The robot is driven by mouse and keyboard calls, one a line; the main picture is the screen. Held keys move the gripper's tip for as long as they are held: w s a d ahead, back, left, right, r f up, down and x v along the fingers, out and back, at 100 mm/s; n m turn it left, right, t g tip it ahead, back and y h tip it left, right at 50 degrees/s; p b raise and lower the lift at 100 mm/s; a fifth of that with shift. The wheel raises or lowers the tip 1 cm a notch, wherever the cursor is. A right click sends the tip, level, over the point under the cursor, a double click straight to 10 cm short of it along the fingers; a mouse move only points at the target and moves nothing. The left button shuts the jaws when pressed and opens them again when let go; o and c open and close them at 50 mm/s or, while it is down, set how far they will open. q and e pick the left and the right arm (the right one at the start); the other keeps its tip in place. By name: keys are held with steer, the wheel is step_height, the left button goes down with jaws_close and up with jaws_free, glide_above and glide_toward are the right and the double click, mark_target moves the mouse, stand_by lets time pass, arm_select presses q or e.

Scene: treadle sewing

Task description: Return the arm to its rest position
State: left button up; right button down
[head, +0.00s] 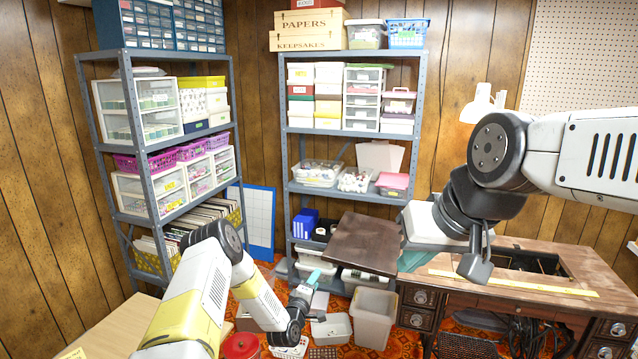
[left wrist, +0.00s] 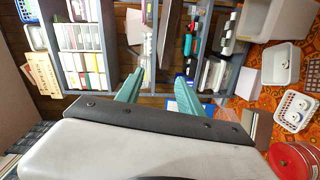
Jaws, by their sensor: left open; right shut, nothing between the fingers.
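My left arm reaches in from the lower left in the head view. Its gripper (head: 309,284) has teal fingers and hangs over the floor in front of the back shelf. In the left wrist view the two teal fingers (left wrist: 158,88) stand apart with nothing held between them. My right arm comes in from the right edge. Its gripper (head: 413,260) has teal fingers, shut and empty, near the left end of the wooden sewing table (head: 520,262). The white hand and dark wrist partly hide that end.
A yellow ruler (head: 512,283) lies along the table. A brown raised leaf (head: 365,243) is left of it. White bins (head: 373,318) and a red tin (head: 240,346) stand on the orange carpet. Loaded metal shelves (head: 285,150) line the walls. A pale tabletop (head: 110,325) lies at lower left.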

arm_select(q)
step_height(320, 180, up, 15)
steer(key=w+a+m+g, duration=0.2)
steer(key=w+m+g, duration=0.1)
steer(key=m, duration=0.2)
steer(key=s+a+r+m+g+y, duration=0.1)
steer(key=s+a+r+m, duration=0.15)
steer(key=s+r, duration=0.4)
steer(key=s+a+r+m+g+y, duration=0.1)
steer(key=s+a+r, duration=0.2)
steer(key=r, duration=0.6)
steer(key=s+a+r+m+g+y, duration=0.1)
steer(key=s+a+r, duration=0.1)
steer(key=s+r, duration=0.5)
steer(key=s+a+r+m+g+y, duration=0.1)
steer(key=s+a+r+g, duration=0.15)
steer(key=s, duration=0.85)
steer(key=s+m+g, duration=0.1)
steer(key=s+m, duration=0.1)
steer(key=s, duration=1.7)
steer(key=shift+s+a+g+h, duration=0.15)
steer(key=shift+a+g+h, duration=0.15)
steer(key=shift+g, duration=0.05)
